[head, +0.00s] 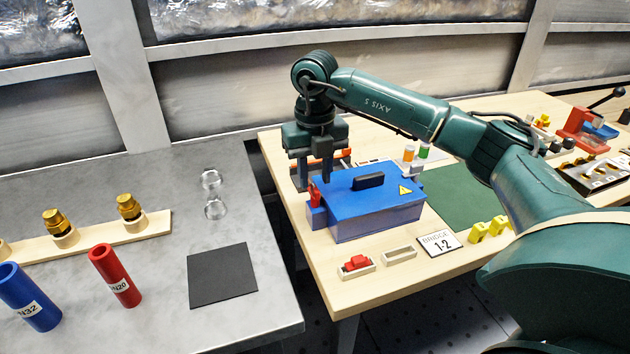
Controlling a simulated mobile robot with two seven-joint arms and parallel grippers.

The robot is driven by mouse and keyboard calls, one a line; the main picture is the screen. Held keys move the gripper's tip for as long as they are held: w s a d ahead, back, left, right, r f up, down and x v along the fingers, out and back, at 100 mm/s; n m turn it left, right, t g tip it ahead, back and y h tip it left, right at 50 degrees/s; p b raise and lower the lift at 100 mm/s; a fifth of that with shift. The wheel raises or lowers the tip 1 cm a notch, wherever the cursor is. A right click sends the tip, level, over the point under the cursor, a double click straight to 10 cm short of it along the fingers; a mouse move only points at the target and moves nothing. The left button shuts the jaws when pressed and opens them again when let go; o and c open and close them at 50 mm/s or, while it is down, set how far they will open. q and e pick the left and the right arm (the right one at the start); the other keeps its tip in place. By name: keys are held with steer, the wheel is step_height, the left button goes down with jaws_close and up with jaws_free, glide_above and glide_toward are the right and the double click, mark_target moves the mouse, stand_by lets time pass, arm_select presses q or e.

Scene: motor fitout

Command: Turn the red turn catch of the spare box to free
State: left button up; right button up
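The spare box (378,208) is a blue case with a black handle and a yellow warning label on its lid. It stands on the light wooden table. Its red turn catch (314,190) is at the left end of the box and looks roughly upright; its exact angle is too small to tell. My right gripper (314,178) points down just above and behind the catch. Its fingers look apart, with nothing seen held between them. Whether a finger touches the catch cannot be told. My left gripper is not in view.
A small red block sits in a tray (356,267) before the box, beside an empty tray (399,255) and a "BRIDGE 1-2" sign (440,242). A green mat (462,200) lies to the right. A grey table (200,310) stands left, across a gap.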

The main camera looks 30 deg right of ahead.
mark_target(315, 188)
step_height(315, 188, up, 11)
steer(key=shift+f, duration=0.15)
stand_by(0.6)
